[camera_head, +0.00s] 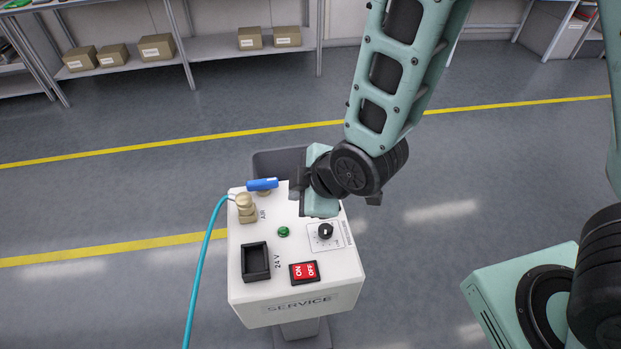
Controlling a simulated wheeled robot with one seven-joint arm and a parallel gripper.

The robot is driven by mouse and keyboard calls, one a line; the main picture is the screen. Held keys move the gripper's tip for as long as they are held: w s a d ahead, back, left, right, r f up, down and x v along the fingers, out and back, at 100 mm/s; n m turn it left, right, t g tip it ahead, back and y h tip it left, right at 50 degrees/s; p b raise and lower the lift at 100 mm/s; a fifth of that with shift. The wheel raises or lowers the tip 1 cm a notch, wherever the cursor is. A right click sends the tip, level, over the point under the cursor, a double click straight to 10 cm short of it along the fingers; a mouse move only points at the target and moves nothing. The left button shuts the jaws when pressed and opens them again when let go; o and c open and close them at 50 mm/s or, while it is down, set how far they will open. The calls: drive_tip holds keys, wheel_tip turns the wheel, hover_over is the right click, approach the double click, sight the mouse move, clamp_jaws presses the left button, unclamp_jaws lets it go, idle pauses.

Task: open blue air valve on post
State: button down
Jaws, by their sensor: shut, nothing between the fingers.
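The blue air valve handle (262,184) sits at the back left of the white service post's top (295,290), on a brass body beside the brass air fitting (246,209). The handle lies roughly left to right in the picture. My gripper (296,190) is over the back of the post, just right of the handle, with its fingers pointing left toward it. The fingers are shut and empty. A small gap seems to show between the fingertips and the handle; whether they touch is hard to tell.
A blue hose (206,262) runs from the fitting down the left side. The top also bears a green lamp (283,231), a black knob (325,231), a red switch (304,272) and a black socket (255,261).

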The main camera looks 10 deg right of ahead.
sight(263, 185)
drive_tip(key=shift+w+d, duration=0.1)
drive_tip(key=shift+f, duration=0.1)
drive_tip(key=p+x, duration=0.1)
drive_tip(key=x, duration=0.9)
drive_tip(key=w+p, duration=0.1)
drive_tip(key=w, duration=0.1)
drive_tip(key=shift+w, duration=0.35)
drive_tip(key=shift+w+p, duration=0.3)
drive_tip(key=shift+w, duration=0.3)
